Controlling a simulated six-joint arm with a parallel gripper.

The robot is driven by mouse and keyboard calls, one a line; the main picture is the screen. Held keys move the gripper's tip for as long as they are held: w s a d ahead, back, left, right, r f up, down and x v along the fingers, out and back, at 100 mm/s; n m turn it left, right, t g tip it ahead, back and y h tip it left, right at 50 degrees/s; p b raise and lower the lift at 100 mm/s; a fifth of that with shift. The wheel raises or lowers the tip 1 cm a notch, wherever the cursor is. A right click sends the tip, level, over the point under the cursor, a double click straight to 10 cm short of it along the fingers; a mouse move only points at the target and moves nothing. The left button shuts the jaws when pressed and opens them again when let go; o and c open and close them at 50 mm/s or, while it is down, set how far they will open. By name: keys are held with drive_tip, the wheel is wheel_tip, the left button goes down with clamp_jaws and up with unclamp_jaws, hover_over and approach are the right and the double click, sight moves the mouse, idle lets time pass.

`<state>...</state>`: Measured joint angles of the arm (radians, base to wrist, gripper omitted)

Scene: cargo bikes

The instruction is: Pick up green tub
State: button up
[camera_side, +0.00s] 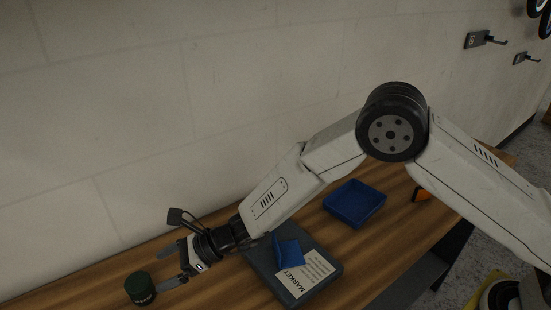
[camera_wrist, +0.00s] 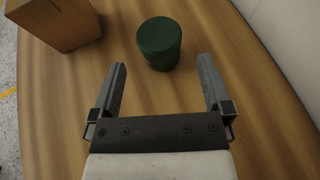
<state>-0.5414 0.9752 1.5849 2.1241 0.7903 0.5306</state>
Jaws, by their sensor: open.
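The green tub (camera_side: 139,288) is a small dark green cylinder with a lid. It stands upright on the wooden bench at the lower left of the side view. In the wrist view the green tub (camera_wrist: 159,43) is at the top centre, just beyond the fingertips and roughly in line with the gap between them. My gripper (camera_side: 172,267) is open and empty beside the tub. Its two fingers show spread apart in the wrist view (camera_wrist: 162,68). Whether a finger touches the tub I cannot tell from the side view.
A brown box (camera_wrist: 57,24) stands left of the tub in the wrist view. A dark flat case labelled MARKET (camera_side: 313,277) carries a small blue item (camera_side: 289,251). A blue tray (camera_side: 354,203) sits farther right. The wall (camera_side: 120,120) runs behind the bench.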

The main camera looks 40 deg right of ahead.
sight(141, 280)
drive_tip(key=shift+x, duration=0.95)
drive_tip(key=shift+a, duration=0.15)
drive_tip(key=shift+x, duration=2.45)
drive_tip(key=c, duration=1.2)
